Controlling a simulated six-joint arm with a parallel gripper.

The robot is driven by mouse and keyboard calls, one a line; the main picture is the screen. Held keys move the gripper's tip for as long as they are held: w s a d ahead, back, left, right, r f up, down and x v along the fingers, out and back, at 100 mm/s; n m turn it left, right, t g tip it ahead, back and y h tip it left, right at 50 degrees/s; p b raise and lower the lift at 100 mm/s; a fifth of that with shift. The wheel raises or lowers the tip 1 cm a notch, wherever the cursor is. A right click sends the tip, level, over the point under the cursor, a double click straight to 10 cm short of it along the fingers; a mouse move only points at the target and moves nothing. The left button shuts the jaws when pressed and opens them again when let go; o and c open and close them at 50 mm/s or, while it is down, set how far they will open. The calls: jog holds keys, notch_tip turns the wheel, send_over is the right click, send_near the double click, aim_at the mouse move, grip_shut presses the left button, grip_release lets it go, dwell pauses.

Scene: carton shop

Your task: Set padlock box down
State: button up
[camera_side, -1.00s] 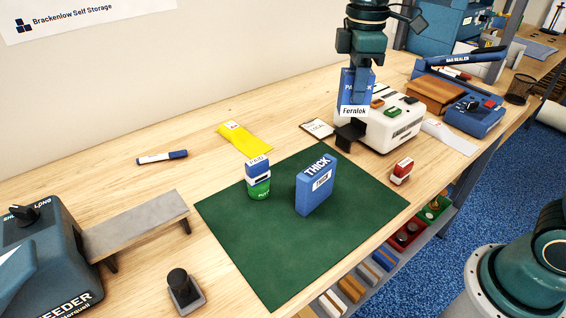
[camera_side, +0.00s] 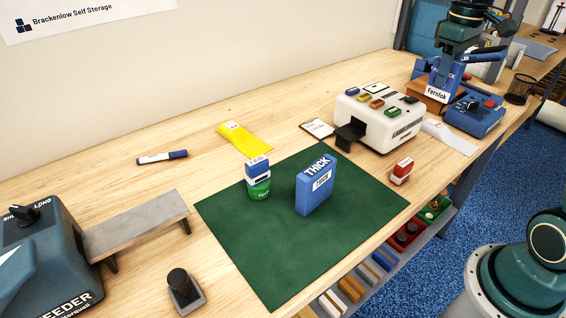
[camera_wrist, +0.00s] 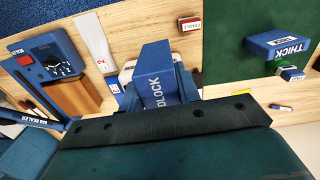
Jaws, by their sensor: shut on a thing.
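The padlock box (camera_side: 441,92), blue with a white "Fernlok" label, hangs upright in my gripper (camera_side: 447,66) in the side view. It is over or in front of the brown block by the bag sealer; I cannot tell its exact height. In the wrist view the padlock box (camera_wrist: 153,72) shows its blue face with "DLOCK" lettering, and the dark gripper body covers the lower part. My gripper is shut on the box; its fingertips are mostly hidden.
The blue bag sealer (camera_side: 474,116) and brown block (camera_side: 418,92) are close to the held box. The white machine (camera_side: 385,128) is left of it. A mesh cup (camera_side: 520,88) is at right.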

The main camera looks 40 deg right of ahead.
jog(key=shift+s+d+m, duration=0.3)
jog(key=shift+s+d, duration=0.05)
jog(key=shift+d, duration=0.15)
jog(key=shift+f, duration=10)
jog(key=shift+f, duration=0.15)
jog(key=o, duration=1.1)
jog(key=shift+r, duration=0.2)
notch_tip(320, 180, up, 12)
jog(key=shift+a, duration=0.1)
